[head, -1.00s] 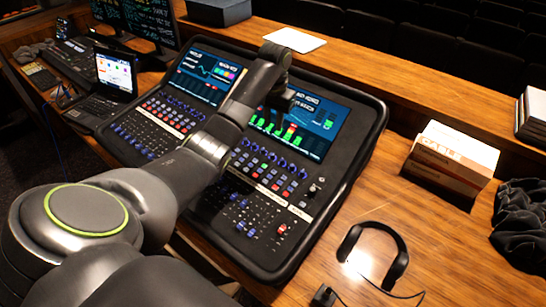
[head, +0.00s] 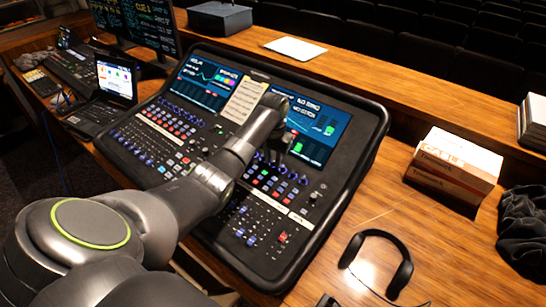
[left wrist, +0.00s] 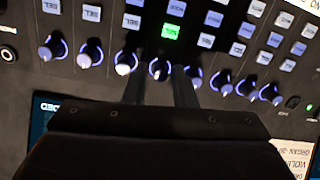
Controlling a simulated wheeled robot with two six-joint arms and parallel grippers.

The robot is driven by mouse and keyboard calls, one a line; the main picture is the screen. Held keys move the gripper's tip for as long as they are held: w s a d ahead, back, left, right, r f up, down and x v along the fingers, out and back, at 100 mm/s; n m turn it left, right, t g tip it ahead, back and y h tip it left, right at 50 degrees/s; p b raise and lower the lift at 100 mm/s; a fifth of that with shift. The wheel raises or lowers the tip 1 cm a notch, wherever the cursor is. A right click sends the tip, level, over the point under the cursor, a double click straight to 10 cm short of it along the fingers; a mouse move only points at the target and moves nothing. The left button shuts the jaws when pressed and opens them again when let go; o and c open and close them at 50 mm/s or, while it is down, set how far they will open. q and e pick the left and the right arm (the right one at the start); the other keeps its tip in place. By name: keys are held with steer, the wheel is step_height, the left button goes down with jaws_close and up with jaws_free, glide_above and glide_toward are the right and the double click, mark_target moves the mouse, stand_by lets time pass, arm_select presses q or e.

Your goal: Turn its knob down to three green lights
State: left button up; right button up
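A black mixing desk (head: 262,265) with rows of knobs stands on the wooden table. My left gripper (head: 278,158) is over the right half, below the right screen (head: 318,124), pointing down. In the left wrist view, its two fingers (left wrist: 160,82) stand apart on either side of a knob (left wrist: 158,68) with a blue-lit ring. Narrow gaps seem to show beside the knob; I cannot tell whether the fingers touch it. Green marks (head: 298,147) show low on the right screen. My arm hides part of that screen, so the lights cannot be counted. My right gripper is out of view.
A paper sheet (head: 244,101) lies on the desk between the screens. Headphones (head: 376,262) and a cardboard box (head: 455,164) are on the wood at right. A laptop (head: 116,82) stands at left. Neighbouring knobs (left wrist: 90,54) are close beside the fingers.

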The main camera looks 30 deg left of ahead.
arm_select(q)
jaws_close()
steer(key=shift+r+n+p, duration=0.2)
steer(key=shift+n+p, duration=0.2)
steer(key=shift+p, duration=0.2)
steer(key=shift+r+n+p, duration=0.1)
steer(key=shift+n+p, duration=0.8)
steer(key=shift+p, duration=0.25)
steer(key=shift+a+n+h+p, duration=0.1)
steer(key=shift+n+h+p, duration=0.2)
steer(key=shift+n+p, duration=1.2)
steer(key=shift+f, duration=0.2)
steer(key=shift+w, duration=0.1)
